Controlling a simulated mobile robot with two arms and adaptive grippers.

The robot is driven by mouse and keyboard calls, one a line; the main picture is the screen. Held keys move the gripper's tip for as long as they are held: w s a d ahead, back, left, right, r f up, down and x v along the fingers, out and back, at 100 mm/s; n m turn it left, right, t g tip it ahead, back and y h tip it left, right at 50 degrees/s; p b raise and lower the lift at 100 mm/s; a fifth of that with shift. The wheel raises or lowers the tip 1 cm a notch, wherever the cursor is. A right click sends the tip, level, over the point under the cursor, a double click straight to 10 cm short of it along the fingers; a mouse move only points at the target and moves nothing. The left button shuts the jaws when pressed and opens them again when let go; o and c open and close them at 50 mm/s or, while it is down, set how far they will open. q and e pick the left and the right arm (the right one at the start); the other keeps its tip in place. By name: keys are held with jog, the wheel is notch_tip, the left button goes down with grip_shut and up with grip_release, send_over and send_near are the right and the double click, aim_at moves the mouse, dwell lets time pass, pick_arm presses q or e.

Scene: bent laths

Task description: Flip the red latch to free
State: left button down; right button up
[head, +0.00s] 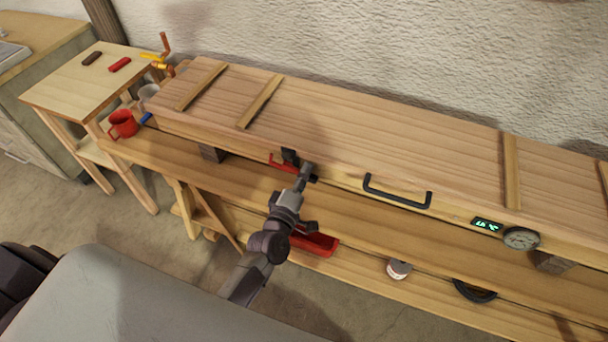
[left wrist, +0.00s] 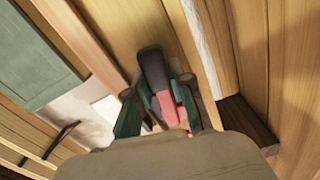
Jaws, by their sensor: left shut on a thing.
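The red latch (head: 281,163) sits on the front face of the long wooden box (head: 400,130), left of its black handle (head: 397,196). My left gripper (head: 299,166) is at the latch, and its fingers hide part of it. In the left wrist view the latch (left wrist: 167,107) shows as a red bar with a black end, between the green-sided fingers of my left gripper (left wrist: 158,119). The fingers are shut on it. The latch's pivot and base are mostly hidden. My right gripper is not in view.
A green-lit display (head: 487,225) and a round dial (head: 520,238) are on the box front at right. A red mug (head: 123,123) stands at the bench's left end. A red tray (head: 316,243) is below the bench top. A side table (head: 75,90) stands at left.

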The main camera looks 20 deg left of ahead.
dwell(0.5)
pick_arm(q)
jog(key=c, duration=1)
grip_release()
jog(key=shift+c, duration=0.2)
jog(key=shift+o, duration=0.2)
